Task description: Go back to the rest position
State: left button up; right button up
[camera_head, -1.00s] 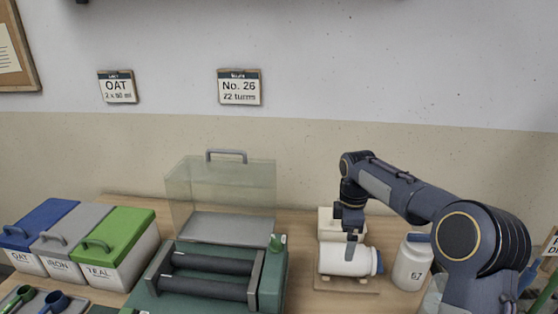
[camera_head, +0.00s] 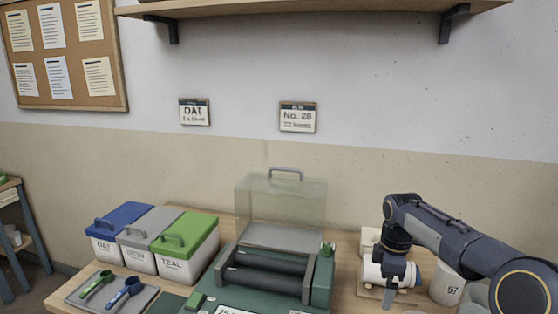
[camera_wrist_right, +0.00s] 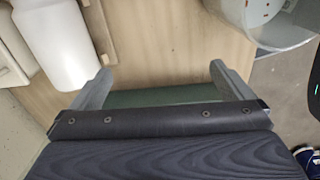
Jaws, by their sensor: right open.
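My right gripper (camera_head: 389,297) is open and empty. My left gripper is in no view.
A white jar marked 67 (camera_head: 446,287) stands right of the stand, partly behind my right arm. The green roller machine (camera_head: 322,285) with a raised clear cover (camera_head: 281,205) is to the left. Lidded bins (camera_head: 188,264) and a scoop tray (camera_head: 76,289) stand farther left.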

jog(key=s+r+m+t+y+p, duration=0.15)
jog(key=s+r+m, duration=0.25)
jog(key=s, duration=0.5)
jog(key=s+r+m+t+y, duration=0.15)
jog(key=s+r+m, duration=0.3)
jog(key=s, duration=0.55)
jog(key=s+a+f+m+t, duration=0.1)
jog(key=s+a+f+m, duration=0.1)
jog(key=s+m, duration=0.2)
jog(key=s+a+f+m+t+p, duration=0.1)
jog(key=s+a+f+m, duration=0.2)
jog(key=s, duration=0.6)
jog(key=shift+s+a+m+y, duration=0.2)
jog(key=shift+s+m+y, duration=0.15)
jog(key=shift+m, duration=0.2)
